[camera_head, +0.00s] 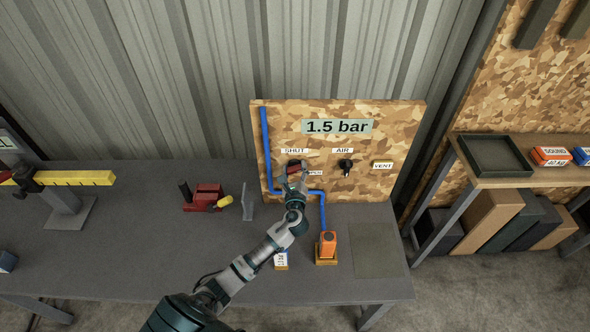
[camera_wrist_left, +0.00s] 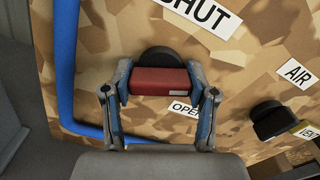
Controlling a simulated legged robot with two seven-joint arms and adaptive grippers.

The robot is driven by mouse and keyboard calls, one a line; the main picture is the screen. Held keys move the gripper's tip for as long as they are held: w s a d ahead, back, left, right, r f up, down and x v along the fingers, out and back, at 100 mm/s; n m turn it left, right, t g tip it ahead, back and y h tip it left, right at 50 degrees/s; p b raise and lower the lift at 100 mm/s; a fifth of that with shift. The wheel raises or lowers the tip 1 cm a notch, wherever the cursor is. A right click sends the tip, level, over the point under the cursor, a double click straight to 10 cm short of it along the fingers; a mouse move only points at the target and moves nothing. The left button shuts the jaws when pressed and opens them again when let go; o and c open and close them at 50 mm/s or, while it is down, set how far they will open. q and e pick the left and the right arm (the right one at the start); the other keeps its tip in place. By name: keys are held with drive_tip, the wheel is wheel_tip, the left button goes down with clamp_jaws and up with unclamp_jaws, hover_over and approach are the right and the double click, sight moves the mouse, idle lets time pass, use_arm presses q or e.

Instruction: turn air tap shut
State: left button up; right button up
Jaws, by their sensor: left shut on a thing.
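The tap has a red bar handle (camera_wrist_left: 162,81) on a black round hub (camera_wrist_left: 162,57), fixed to the upright chipboard panel (camera_head: 385,115). A SHUT label (camera_head: 294,151) is above it and an OPEN label (camera_wrist_left: 186,109) is below and to its right. My left gripper (camera_wrist_left: 160,82) has one finger at each end of the red handle and is shut on it. In the head view my left gripper (camera_head: 296,172) covers most of the tap. My right gripper is in neither view.
Right of the tap is a black knob (camera_head: 345,166) with AIR and VENT labels. A blue pipe (camera_head: 266,140) runs down the panel's left side and below the tap. A sign (camera_head: 337,126) reads 1.5 bar. An orange block (camera_head: 328,245) and a red tool (camera_head: 207,197) are on the bench.

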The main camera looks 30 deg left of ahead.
use_arm(q)
drive_tip(key=n, duration=0.3)
drive_tip(key=shift+f+n, duration=0.3)
drive_tip(key=shift+n, duration=0.1)
drive_tip(key=shift+n+b, duration=0.45)
drive_tip(key=shift+n, duration=0.45)
drive_tip(key=n+b, duration=0.1)
drive_tip(key=n, duration=0.3)
drive_tip(key=shift+f, duration=0.1)
drive_tip(key=shift+n+b, duration=0.6)
drive_tip(key=shift+n, duration=1.3)
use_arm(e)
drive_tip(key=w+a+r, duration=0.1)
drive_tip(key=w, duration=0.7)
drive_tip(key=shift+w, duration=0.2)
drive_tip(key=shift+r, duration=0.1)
use_arm(q)
drive_tip(key=o, duration=1.2)
drive_tip(key=shift+c, duration=0.2)
drive_tip(key=shift+r, duration=0.2)
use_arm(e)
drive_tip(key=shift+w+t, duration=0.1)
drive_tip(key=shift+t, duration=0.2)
